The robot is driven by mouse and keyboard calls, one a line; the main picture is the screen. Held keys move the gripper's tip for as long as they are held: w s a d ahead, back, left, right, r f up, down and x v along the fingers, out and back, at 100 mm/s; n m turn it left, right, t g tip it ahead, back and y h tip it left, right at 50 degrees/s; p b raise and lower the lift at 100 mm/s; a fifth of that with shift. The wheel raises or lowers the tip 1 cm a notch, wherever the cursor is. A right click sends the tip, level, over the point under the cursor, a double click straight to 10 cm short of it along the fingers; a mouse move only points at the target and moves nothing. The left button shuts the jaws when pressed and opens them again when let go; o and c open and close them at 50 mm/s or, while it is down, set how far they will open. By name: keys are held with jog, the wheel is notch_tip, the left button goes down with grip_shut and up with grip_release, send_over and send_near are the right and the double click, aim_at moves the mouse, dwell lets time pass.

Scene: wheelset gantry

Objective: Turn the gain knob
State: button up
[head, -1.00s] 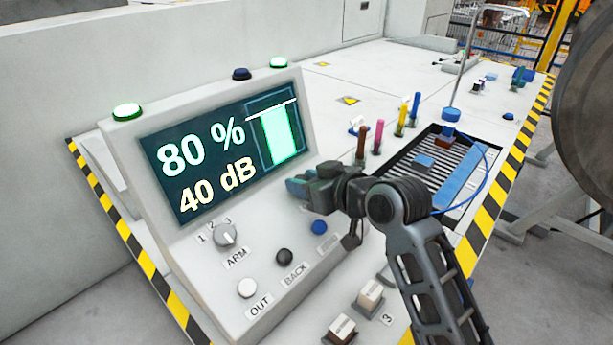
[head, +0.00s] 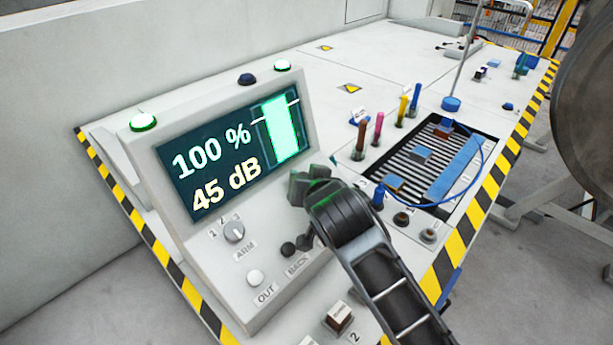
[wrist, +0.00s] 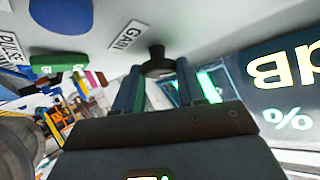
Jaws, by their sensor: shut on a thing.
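The gain knob (wrist: 157,64) is a small dark knob on the console's pale face, beside the GAIN label (wrist: 127,35) in the wrist view. My gripper (wrist: 157,80) is shut on it, with one finger on each side. In the head view my gripper (head: 312,187) is at the console's right side and hides the knob. The console display (head: 228,150) reads 100 % and 45 dB. Its green bar (head: 282,132) rises past a white line. The display also shows partly, upside down, in the wrist view (wrist: 290,90).
The ARM selector (head: 234,232) and the OUT button (head: 255,278) sit on the console's left. A lit green button (head: 143,122) is on top. A slotted tray (head: 415,165) with blocks and several coloured upright pieces stand to the right.

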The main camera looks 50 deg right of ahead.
dwell(0.4)
jog(key=o, duration=1)
jog(key=shift+b+v, duration=0.4)
jog(key=shift+v, duration=3.5)
